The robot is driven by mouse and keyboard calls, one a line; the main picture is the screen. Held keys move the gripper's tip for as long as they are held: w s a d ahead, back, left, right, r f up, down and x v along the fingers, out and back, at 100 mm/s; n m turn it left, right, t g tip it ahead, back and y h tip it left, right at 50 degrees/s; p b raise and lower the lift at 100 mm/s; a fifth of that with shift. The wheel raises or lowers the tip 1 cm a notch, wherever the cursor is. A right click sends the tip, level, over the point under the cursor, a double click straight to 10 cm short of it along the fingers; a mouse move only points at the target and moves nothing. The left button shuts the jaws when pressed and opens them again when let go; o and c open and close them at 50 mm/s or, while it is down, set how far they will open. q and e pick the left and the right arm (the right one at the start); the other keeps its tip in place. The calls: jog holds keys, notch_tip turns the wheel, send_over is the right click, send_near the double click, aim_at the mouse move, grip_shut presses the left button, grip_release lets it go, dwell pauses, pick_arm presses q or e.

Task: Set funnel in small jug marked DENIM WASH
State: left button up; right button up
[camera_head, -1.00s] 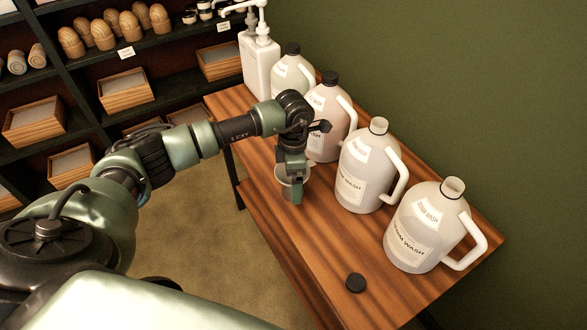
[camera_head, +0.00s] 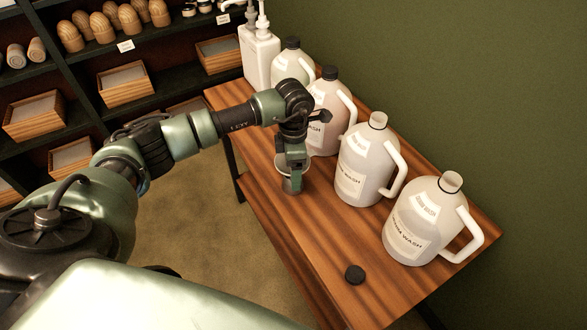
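The jug whose label appears to read DENIM WASH (camera_head: 415,228) stands upright at the near right of the table, with an open mouth and a white handle on its right. A grey metal cup-shaped piece, apparently the funnel (camera_head: 283,168), is at the table's left edge. My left gripper (camera_head: 295,186) points down at it, and its fingers cover part of it. Whether the fingers are closed on its wall, and whether it rests on the table, I cannot tell. My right gripper is not in view.
A second open jug (camera_head: 365,165) stands behind the first. Capped jugs (camera_head: 328,112) and a white pump bottle (camera_head: 260,55) stand farther back. A black cap (camera_head: 355,274) lies on the wooden table (camera_head: 315,235), whose front left is mostly clear. A green wall borders the right.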

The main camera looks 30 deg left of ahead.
pick_arm(q)
notch_tip(320, 180, up, 5)
jog(key=p, duration=0.2)
jog(key=shift+p, duration=0.3)
dwell(0.3)
